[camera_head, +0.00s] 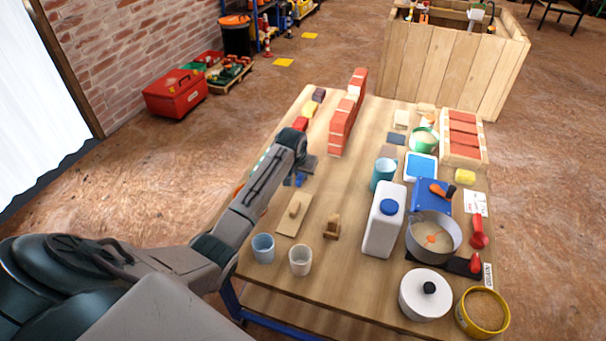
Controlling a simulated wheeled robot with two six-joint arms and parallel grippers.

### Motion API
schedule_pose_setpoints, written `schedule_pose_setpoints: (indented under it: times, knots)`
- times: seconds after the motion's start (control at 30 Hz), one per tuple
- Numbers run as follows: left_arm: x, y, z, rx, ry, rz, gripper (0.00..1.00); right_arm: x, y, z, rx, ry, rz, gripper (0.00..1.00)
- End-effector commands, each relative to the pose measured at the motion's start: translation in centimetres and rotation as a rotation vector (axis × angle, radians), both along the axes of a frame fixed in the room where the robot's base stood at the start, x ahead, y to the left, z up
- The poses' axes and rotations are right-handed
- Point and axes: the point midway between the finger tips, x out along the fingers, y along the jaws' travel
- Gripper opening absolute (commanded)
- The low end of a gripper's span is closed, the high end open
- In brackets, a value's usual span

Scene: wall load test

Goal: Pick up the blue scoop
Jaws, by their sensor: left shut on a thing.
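My left arm comes in from the left over the table (350,285). My left gripper (303,175) is low at the table's left side, partly hidden by its own wrist. It is shut on the blue scoop (299,181), of which only a small blue part shows below the fingers. I cannot tell whether the scoop touches the table. My right gripper is not in view.
A small brick wall (345,120) stands beyond the gripper. A wooden float (294,214) and two cups (263,248) are nearer. A white jug (384,222), a pot (433,238) and a brick crate (463,136) crowd the right side. The middle strip is mostly clear.

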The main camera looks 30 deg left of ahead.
Motion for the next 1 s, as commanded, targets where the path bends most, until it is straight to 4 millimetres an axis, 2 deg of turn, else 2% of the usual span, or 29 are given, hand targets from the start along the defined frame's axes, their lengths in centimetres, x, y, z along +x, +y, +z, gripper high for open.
schedule_pose_setpoints:
  times: [0.27, 0.57, 1.0]
  knots:
    - [0.0, 0.0, 0.3, 0.0, 0.0, 0.0, 0.0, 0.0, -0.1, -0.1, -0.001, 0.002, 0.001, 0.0]
    - [0.1, 0.1, 3.7, 0.001, -0.003, 0.0, 0.0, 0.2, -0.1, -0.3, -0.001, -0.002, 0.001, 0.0]
    - [-8.0, -5.8, 4.4, -0.001, 0.0, -0.003, 0.0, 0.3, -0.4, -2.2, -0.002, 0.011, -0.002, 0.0]
